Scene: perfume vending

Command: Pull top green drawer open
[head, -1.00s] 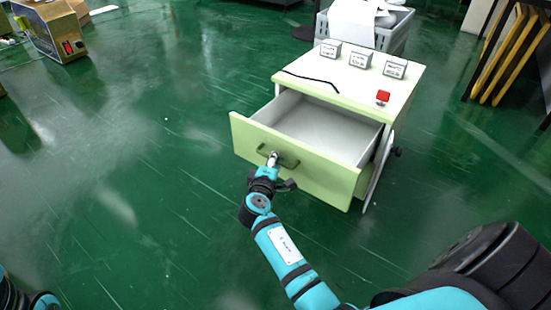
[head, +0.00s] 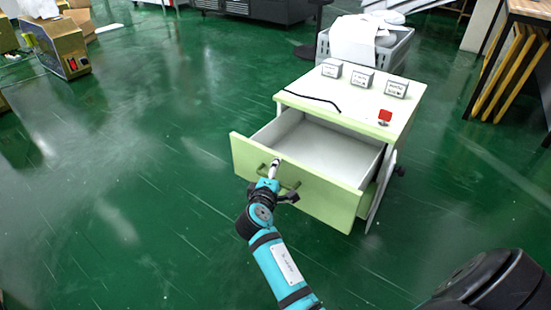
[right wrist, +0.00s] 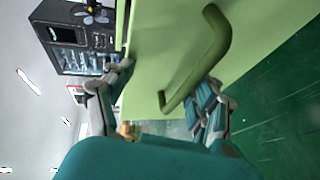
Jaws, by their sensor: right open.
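The top green drawer (head: 290,185) of the small cabinet is pulled well out, and its pale inside shows. Its dark green handle (head: 292,185) is on the drawer front and shows large in the right wrist view (right wrist: 208,60). My right gripper (head: 276,175) is at the handle in front of the drawer. In the right wrist view, my right gripper (right wrist: 165,85) has its fingers spread apart, with the handle between them, close to one finger. I cannot tell whether that finger touches it. The left gripper is not in view.
Several small labelled boxes (head: 362,79) and a red piece (head: 385,115) are on the cabinet top (head: 345,98). A grey crate (head: 390,52) stands behind. A dark table with yellow slats (head: 505,65) is at the right.

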